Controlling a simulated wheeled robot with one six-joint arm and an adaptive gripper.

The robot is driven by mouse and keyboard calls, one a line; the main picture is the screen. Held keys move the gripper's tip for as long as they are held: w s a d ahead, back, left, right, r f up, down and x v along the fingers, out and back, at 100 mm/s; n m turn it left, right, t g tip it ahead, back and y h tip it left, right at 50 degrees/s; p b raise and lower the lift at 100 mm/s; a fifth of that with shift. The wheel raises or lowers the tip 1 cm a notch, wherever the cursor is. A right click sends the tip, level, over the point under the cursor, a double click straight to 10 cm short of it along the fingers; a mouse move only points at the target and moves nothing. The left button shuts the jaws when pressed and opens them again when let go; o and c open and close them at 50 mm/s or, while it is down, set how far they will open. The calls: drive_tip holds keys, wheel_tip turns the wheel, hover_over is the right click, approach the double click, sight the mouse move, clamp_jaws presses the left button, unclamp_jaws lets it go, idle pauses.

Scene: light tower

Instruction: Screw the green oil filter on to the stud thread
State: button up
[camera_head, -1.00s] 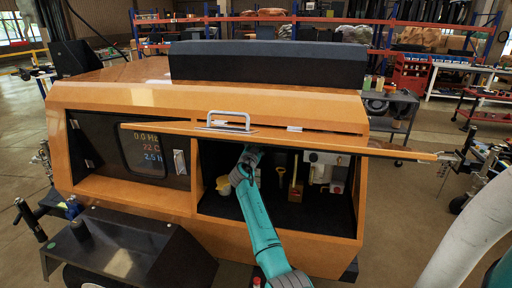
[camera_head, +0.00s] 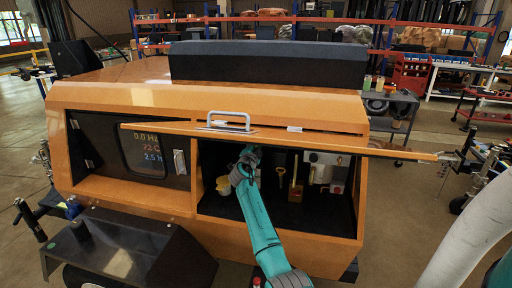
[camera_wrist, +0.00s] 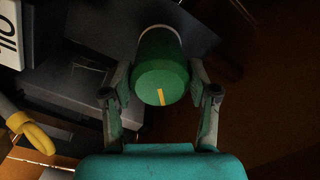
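The green oil filter (camera_wrist: 162,70) is in the wrist view, a cylinder with a yellow mark on its near end and a pale ring at its far end. My gripper (camera_wrist: 161,72) has one finger on each side of it, and both fingertips appear to press on its sides. In the head view my gripper (camera_head: 238,176) is inside the open right compartment of the orange light tower (camera_head: 210,104), at its left part. The filter cannot be made out there. The stud thread is not visible in either view; the filter or the arm may hide it.
The raised orange door (camera_head: 340,144) with its handle hangs just above my arm. A yellow item (camera_head: 223,186) is beside the gripper; a yellow-handled part (camera_head: 295,190) and a pale cylinder (camera_head: 322,173) stand to the right. A yellow hooked part (camera_wrist: 38,138) shows at the wrist view's left.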

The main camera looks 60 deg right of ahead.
drive_tip(key=o, duration=0.4)
drive_tip(key=shift+f, duration=0.1)
drive_tip(key=v, duration=1.2)
drive_tip(key=shift+w, duration=0.1)
